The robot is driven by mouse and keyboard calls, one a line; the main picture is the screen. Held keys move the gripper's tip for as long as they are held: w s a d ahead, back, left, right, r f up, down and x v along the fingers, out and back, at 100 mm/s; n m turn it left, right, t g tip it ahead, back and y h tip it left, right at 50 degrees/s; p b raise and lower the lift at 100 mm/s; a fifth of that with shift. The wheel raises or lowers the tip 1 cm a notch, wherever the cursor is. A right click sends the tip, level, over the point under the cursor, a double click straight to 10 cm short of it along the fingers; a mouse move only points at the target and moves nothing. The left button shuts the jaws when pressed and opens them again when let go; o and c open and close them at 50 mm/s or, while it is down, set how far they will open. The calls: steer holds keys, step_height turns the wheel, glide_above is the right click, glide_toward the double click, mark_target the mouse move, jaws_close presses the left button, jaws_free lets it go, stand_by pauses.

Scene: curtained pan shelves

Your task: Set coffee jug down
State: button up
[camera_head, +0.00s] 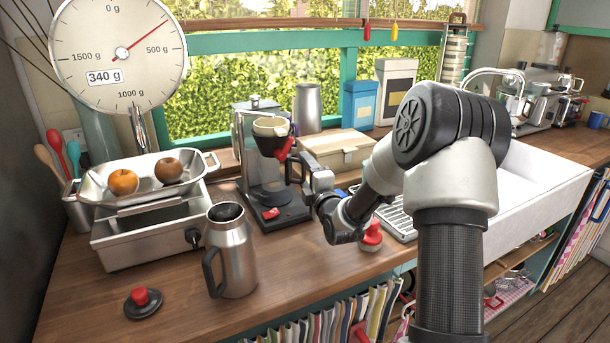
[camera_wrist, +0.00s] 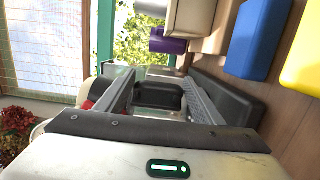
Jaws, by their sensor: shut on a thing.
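My gripper (camera_head: 303,178) is beside the coffee maker (camera_head: 254,170), at the middle of the counter. In the wrist view its fingers (camera_wrist: 160,97) are closed around a dark, handle-like piece (camera_wrist: 158,95). The rest of the held thing is mostly hidden, and I cannot tell whether it is a glass jug or part of the coffee maker. The filter holder (camera_head: 270,137), cream on top and black below, is just above and left of my gripper. A steel jug (camera_head: 232,255) with a black handle stands upright on the counter at the front left, apart from my gripper.
A black lid with a red knob (camera_head: 143,302) lies left of the steel jug. The scale tray (camera_head: 130,190) holds fruit. A wooden box (camera_head: 335,150) stands behind my gripper. A red-handled tamper (camera_head: 371,237) is under my arm. The sink (camera_head: 540,185) is at right.

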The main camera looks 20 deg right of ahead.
steer(key=shift+f, duration=0.65)
steer(key=shift+f+b, duration=0.85)
steer(key=shift+b, duration=0.25)
steer(key=shift+f+b, duration=0.3)
steer(key=shift+b, duration=0.15)
steer(key=o, duration=1.8)
steer(key=shift+f, duration=0.2)
